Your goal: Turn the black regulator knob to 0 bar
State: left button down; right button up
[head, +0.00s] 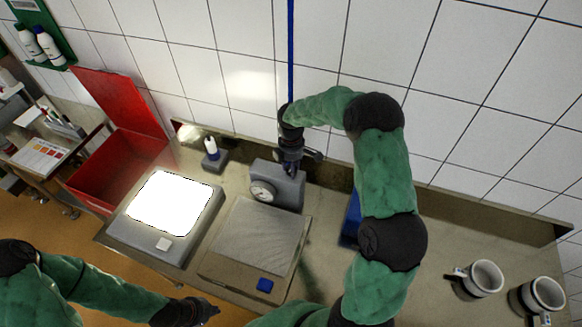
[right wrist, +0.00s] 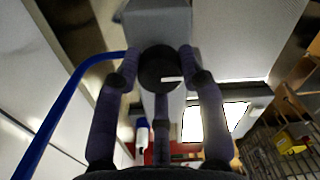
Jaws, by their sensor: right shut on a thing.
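The grey regulator box (head: 286,184) stands at the back of the bench, with a round white gauge (head: 263,191) on its front. The gauge's reading is too small to tell. The black regulator knob (right wrist: 158,66) shows in the right wrist view, with a white mark pointing to the picture's right. My right gripper (head: 290,170) is over the box from above and hides the knob in the head view. In the right wrist view its fingers (right wrist: 158,58) are shut around the knob's sides. My left gripper (head: 212,311) is at the bottom, away from the regulator; its opening is unclear.
A blue hose (head: 291,50) runs up the wall. A bright light panel (head: 170,205) and a grey plate (head: 255,238) with a blue button lie in front. A red bin (head: 112,165) stands left, a small white bottle (head: 211,148) behind, and two mugs (head: 487,277) at right.

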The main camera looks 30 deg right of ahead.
jog(key=o, duration=1.1)
jog(key=shift+s+d+f, duration=0.1)
jog(key=shift+s+f, duration=0.1)
jog(key=shift+o, duration=0.2)
jog(key=shift+d+r, duration=0.1)
jog(key=shift+w+r, duration=0.2)
jog(key=shift+r, duration=0.3)
notch_tip(320, 180, up, 11)
